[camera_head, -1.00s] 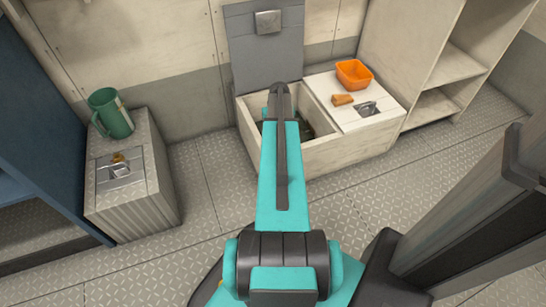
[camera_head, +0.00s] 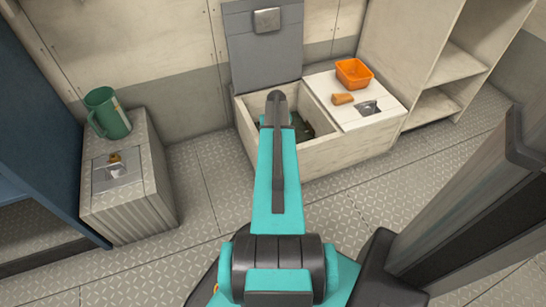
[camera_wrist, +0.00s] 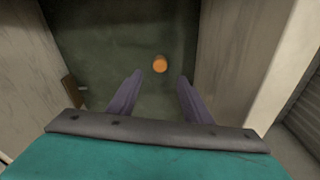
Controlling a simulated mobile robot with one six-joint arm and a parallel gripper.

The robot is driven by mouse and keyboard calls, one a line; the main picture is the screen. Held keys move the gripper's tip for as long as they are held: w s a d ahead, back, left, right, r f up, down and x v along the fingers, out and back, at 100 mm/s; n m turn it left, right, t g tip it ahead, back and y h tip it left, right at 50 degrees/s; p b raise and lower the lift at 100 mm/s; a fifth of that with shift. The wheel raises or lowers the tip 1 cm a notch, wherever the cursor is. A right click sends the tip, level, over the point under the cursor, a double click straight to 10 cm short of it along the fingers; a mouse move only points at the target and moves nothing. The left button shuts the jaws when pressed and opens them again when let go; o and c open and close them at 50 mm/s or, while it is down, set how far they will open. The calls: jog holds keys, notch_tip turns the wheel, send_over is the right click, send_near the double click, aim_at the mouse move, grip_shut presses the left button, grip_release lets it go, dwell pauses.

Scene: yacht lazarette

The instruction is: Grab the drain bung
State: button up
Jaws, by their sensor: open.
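An orange-brown round piece, seemingly the drain bung (camera_wrist: 160,64), lies on the dark floor of the open bin in the wrist view. My gripper (camera_wrist: 158,82) is open, its two dark fingers pointing down into the bin. The round piece shows just beyond the fingertips, between their lines, and nothing is between the fingers. In the head view my arm covers much of the open bin (camera_head: 338,158), and the round piece is hidden there. A tan cork-like piece (camera_head: 342,99) lies on the closed white lid beside the opening.
The bin's pale walls stand close on both sides of my gripper. A grey lid (camera_head: 265,48) stands raised behind it. An orange tub (camera_head: 354,73) sits on the closed lid (camera_head: 385,113). A green mug (camera_head: 108,112) stands on a ribbed box (camera_head: 128,200) at left.

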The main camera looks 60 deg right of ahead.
jog(key=shift+w+d+f+b, duration=0.1)
jog(key=shift+f+b, duration=0.2)
jog(key=shift+f, duration=0.75)
jog(key=shift+w+d+f+b, duration=0.1)
jog(key=shift+f+b, duration=0.15)
jog(key=shift+f, duration=0.75)
jog(key=shift+w+d+f+b, duration=0.1)
jog(key=shift+f+b, duration=1.45)
jog(key=shift+f, duration=1.05)
jog(key=c, duration=1.1)
